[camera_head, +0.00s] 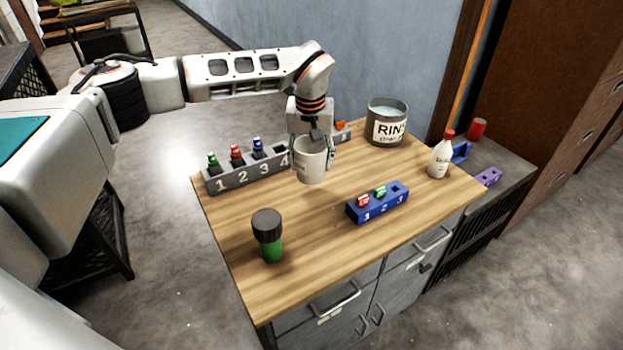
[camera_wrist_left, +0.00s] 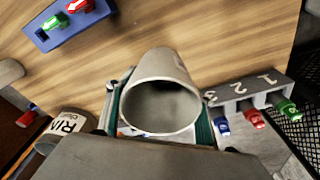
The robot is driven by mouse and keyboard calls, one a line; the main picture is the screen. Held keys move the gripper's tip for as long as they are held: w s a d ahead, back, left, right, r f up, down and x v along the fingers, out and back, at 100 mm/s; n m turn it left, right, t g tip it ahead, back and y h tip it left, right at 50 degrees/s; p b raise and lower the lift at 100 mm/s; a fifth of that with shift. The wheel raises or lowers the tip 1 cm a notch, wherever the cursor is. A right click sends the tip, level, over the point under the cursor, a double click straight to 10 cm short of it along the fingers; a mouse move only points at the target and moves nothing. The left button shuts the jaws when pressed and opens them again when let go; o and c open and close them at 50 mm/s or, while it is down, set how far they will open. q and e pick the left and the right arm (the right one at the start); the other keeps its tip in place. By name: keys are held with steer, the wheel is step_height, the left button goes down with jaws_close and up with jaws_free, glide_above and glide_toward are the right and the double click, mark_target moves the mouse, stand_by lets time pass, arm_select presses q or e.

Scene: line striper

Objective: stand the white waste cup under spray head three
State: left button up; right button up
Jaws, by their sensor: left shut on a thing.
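The white waste cup (camera_head: 312,168) is upright in my left gripper (camera_head: 312,146), which is shut on it with a finger on each side. In the left wrist view the cup's open mouth (camera_wrist_left: 160,105) shows between the fingers, and it looks empty. The cup is over the table in front of a grey numbered rack (camera_head: 233,182). The rack holds a green piece at 1, a red piece at 2 and a blue piece (camera_head: 257,147) at 3; slot 4 looks empty. My arm and the cup hide the rack's middle. I cannot tell the cup's height above the wood.
A blue rack (camera_head: 378,211) holds red and green pieces at 1 and 2. A green jar with black lid (camera_head: 268,237) stands at the front left. A rinse can (camera_head: 387,122) and a white bottle (camera_head: 441,155) stand at the right. Bare wood (camera_head: 325,245) lies between.

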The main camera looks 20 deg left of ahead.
arm_select(q)
steer(key=shift+f, duration=3.2)
steer(key=o, duration=1.1)
steer(key=shift+f, duration=0.15)
